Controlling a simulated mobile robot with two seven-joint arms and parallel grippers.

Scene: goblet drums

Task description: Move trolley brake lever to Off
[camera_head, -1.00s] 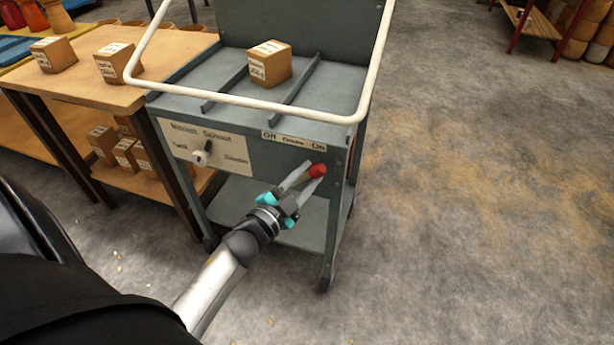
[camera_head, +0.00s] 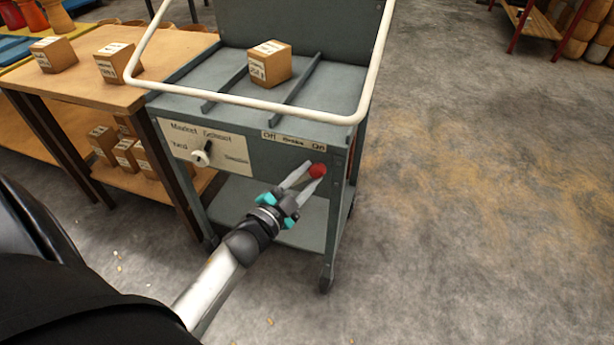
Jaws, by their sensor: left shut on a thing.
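The grey trolley (camera_head: 345,180) stands in the middle of the head view. Its front panel bears a brake label strip (camera_head: 293,141), reading Off at its left end and On at its right end. The brake lever (camera_head: 317,171) shows as a red knob below the On end. My left gripper (camera_head: 307,177) reaches up from below and is shut on the red knob, with a finger on either side of it. The rest of the lever is hidden. My right gripper is not in view.
A white handle rail (camera_head: 240,106) loops above the trolley's front. A white selector knob (camera_head: 201,156) sits on the panel's left plate. A cardboard box (camera_head: 269,63) stands on the trolley top.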

